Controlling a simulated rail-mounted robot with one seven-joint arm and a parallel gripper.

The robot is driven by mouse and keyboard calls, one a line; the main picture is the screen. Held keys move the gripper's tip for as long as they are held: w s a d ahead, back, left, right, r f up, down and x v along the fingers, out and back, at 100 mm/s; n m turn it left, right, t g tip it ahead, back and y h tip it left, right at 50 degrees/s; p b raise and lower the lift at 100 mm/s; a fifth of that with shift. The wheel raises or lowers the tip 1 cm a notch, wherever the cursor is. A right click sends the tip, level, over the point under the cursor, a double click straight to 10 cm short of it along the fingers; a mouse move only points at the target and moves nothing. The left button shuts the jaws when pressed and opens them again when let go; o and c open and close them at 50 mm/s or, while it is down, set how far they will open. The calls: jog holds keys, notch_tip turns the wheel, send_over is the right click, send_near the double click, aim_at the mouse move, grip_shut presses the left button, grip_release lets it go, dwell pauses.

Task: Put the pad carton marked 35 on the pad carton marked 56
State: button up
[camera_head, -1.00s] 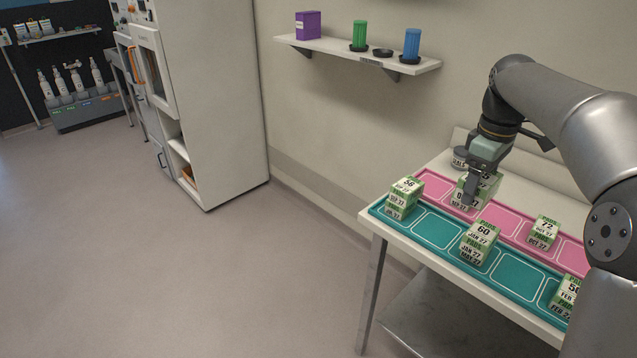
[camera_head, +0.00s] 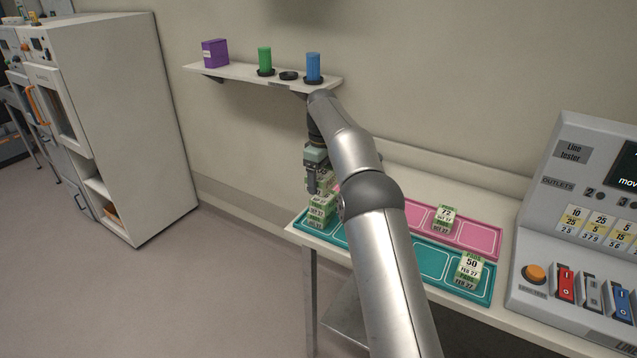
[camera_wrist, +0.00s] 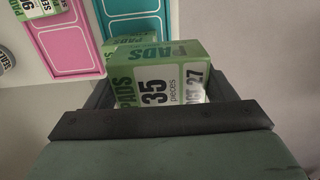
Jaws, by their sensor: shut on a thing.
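My gripper (camera_head: 316,186) is shut on the pad carton marked 35 (camera_wrist: 160,90), whose label reads clearly between the jaws in the wrist view. In the head view the held carton is mostly hidden by the jaws. It is over the carton stack (camera_head: 321,207) at the left end of the teal tray (camera_head: 432,262), whose top carton was marked 56 earlier. That number is not readable now. A green carton top (camera_wrist: 128,41) shows just behind the held carton in the wrist view. I cannot tell whether the held carton touches the stack.
Cartons marked 72 (camera_head: 444,218) and 50 (camera_head: 469,268) stand to the right; 72 is on the pink tray (camera_head: 480,238). My arm hides the middle of the trays. A line tester (camera_head: 580,220) stands at right. A wall shelf (camera_head: 240,75) is behind my gripper.

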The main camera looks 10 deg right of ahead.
aim_at(319, 201)
jog(key=w+f+p, duration=0.3)
jog(key=f, duration=0.1)
jog(key=shift+w, duration=0.2)
jog(key=shift+f, duration=1.55)
jog(key=shift+f, duration=0.2)
jog(key=o, duration=1.1)
